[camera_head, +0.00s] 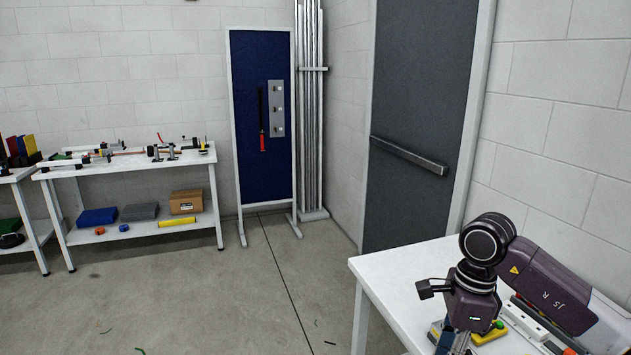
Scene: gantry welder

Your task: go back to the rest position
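My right arm comes in from the right over the white table (400,280) at the lower right. Its wrist points down, and my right gripper (453,341) is only partly seen at the bottom edge of the picture. Its fingertips are hidden or cut off, so I cannot tell whether it is open or holds anything. My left arm and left gripper are out of the picture.
Yellow and green items (490,333) and a white strip (522,322) lie on the table close by my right wrist. A workbench (120,165) with tools stands at the left wall. A blue panel (262,190) and a grey door (415,110) are behind. The middle floor is mostly clear.

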